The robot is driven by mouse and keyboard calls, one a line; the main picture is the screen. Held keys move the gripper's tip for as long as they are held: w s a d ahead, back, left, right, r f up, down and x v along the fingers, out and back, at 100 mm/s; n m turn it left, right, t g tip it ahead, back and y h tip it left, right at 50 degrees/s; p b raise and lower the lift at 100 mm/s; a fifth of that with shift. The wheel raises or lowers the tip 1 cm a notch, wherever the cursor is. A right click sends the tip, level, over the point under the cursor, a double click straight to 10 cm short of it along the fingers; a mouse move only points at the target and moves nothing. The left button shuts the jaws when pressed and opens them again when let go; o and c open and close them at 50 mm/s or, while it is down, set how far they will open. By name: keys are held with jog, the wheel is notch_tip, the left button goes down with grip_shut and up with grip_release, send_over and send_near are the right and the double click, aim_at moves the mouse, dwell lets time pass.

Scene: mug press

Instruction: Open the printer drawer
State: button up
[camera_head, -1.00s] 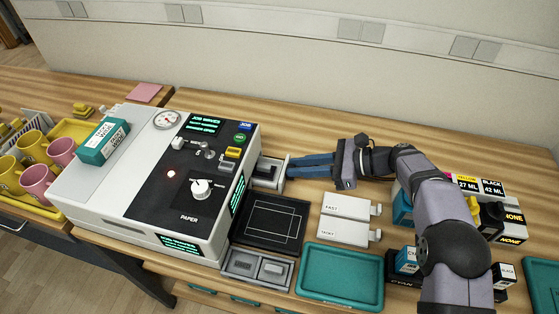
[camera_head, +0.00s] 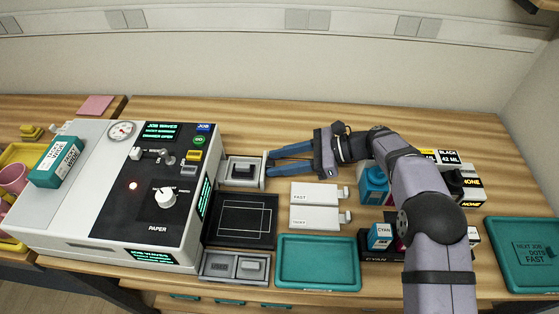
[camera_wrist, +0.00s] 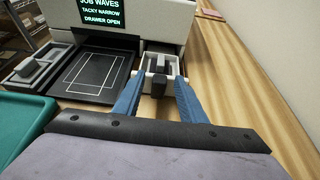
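The white printer (camera_head: 100,195) with a black control panel stands at left in the head view. Its small grey drawer (camera_head: 242,186) is pulled out from the right side, at the back corner; it also shows in the wrist view (camera_wrist: 150,66). A dark upright handle block (camera_wrist: 159,84) stands at the drawer's near end. My gripper (camera_head: 268,164) has blue fingers spread apart and pointing at the drawer. In the wrist view the gripper (camera_wrist: 159,80) has a fingertip on either side of the handle, and contact cannot be told. The printer screen (camera_wrist: 101,12) reads "DRAWER OPEN".
A black platen (camera_head: 241,241) and a grey two-part tray (camera_head: 235,277) sit in front of the drawer. Two white plates (camera_head: 315,193), a teal tray (camera_head: 318,287) and ink boxes (camera_head: 380,236) lie to the right. Bare wood lies behind my gripper.

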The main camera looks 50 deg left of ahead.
jog(key=b+v, duration=0.1)
jog(key=v, duration=0.6)
jog(key=shift+w+r, duration=0.1)
jog(key=shift+r, duration=0.05)
dwell(0.3)
jog(key=w+d+r+n+t+h+p, duration=0.1)
jog(key=w+d+r+t+p, duration=0.1)
jog(key=d+r+p, duration=0.45)
jog(key=w+d+r+n+t+h+p, duration=0.1)
jog(key=w+d+t+h+p, duration=0.15)
jog(key=d, duration=0.75)
jog(key=w+d+r+t+h+p, duration=0.1)
jog(key=d+r+t+p, duration=0.1)
jog(key=d+r+p, duration=0.35)
jog(key=s+d+r+n+t+h+p, duration=0.15)
jog(key=s+d+p, duration=0.25)
jog(key=d, duration=0.6)
jog(key=s+d+r+n+t+h+p, duration=0.1)
jog(key=s+d+r+n+h+p, duration=0.25)
jog(key=d, duration=0.55)
jog(key=s+d+r+n+t+p, duration=0.15)
jog(key=s+d+p, duration=0.35)
jog(key=d, duration=0.5)
jog(key=shift+n+g, duration=0.25)
jog(key=shift+g, duration=0.2)
jog(key=f+b, duration=0.4)
jog(key=shift+w+f, duration=0.2)
jog(key=shift+w, duration=0.1)
